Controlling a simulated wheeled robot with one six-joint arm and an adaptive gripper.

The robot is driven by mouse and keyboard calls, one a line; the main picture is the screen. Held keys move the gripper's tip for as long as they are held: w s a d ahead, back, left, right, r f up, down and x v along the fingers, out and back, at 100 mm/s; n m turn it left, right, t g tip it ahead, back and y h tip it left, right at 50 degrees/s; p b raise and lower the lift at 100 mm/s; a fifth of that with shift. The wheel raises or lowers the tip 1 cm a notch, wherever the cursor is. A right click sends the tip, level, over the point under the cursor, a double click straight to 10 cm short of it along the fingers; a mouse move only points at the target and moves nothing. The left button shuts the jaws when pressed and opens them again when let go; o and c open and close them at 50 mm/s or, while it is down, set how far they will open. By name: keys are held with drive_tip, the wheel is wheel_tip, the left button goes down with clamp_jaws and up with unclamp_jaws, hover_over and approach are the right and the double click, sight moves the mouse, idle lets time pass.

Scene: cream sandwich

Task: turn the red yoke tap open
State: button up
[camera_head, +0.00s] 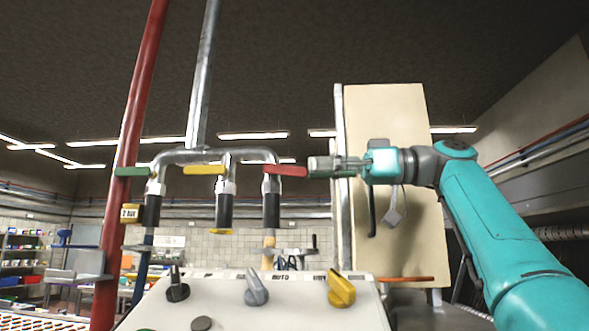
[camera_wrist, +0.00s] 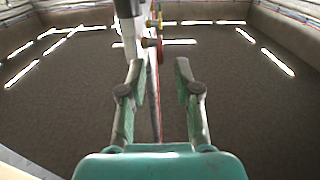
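The red yoke tap handle (camera_head: 286,170) is a flat lever on the rightmost of three taps under a metal pipe yoke (camera_head: 215,154). It lies nearly level, pointing right across its dark tap body (camera_head: 271,209). My gripper (camera_head: 314,167) is level at the handle's right end, very close to it; I cannot tell whether they touch. In the wrist view, my gripper (camera_wrist: 160,72) has its green-padded fingers apart. A thin reddish strip shows between them, too unclear to name. A small dark-red part (camera_wrist: 151,42) shows just beyond the fingertips.
A yellow handle (camera_head: 204,170) and a green handle (camera_head: 132,171) sit on the taps to the left. A red pipe (camera_head: 130,150) rises at the left. A cream panel (camera_head: 400,240) stands behind my arm. A control box with knobs (camera_head: 225,312) is below the taps.

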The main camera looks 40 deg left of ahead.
sight(296, 169)
drive_tip(key=shift+x, duration=2.45)
clamp_jaws()
